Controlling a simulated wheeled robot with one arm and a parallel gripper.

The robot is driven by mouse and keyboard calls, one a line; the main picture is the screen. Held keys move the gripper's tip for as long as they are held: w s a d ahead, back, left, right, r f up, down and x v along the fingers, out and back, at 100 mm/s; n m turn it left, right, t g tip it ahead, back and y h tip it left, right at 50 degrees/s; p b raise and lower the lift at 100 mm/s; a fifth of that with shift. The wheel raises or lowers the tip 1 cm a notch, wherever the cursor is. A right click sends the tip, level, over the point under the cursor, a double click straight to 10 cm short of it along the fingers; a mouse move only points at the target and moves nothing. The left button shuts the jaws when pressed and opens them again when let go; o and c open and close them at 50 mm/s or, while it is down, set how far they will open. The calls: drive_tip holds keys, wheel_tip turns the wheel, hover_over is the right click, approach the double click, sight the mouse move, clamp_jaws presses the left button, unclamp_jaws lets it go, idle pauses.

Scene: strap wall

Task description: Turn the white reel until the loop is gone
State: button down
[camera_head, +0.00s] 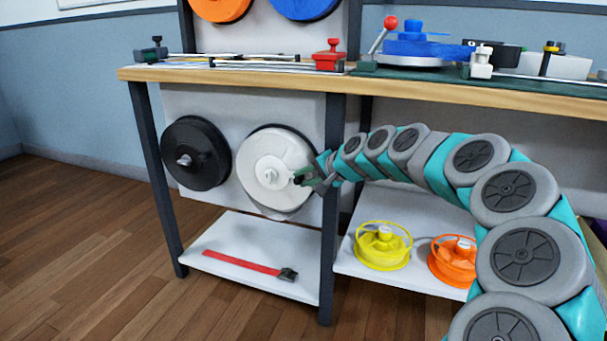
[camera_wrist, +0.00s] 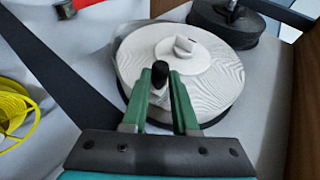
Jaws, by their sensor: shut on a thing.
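The white reel (camera_head: 268,155) is mounted on the grey panel under the workbench, right of a black reel. It has a raised hub with a small light knob at its centre. In the wrist view the white reel (camera_wrist: 207,83) fills the upper middle. My gripper (camera_head: 302,177) is at the reel's right side. In the wrist view my gripper (camera_wrist: 162,78) has its green fingers shut on a small black handle (camera_wrist: 160,70) on the reel's face, off-centre. A greyish edge (camera_head: 287,214) shows below the reel's rim; I cannot tell whether it is the loop.
The black reel (camera_head: 196,153) is close on the left. A dark table leg (camera_head: 330,220) stands just right of the white reel. On the lower shelves lie a red strap (camera_head: 240,262), a yellow reel (camera_head: 383,248) and an orange reel (camera_head: 453,262). The wooden benchtop (camera_head: 250,78) is above.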

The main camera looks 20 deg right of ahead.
drive_tip(key=shift+f, duration=0.15)
idle(0.3)
drive_tip(key=c, duration=0.7)
unclamp_jaws()
drive_tip(key=shift+p+v, duration=0.45)
drive_tip(key=shift+v, duration=3.5)
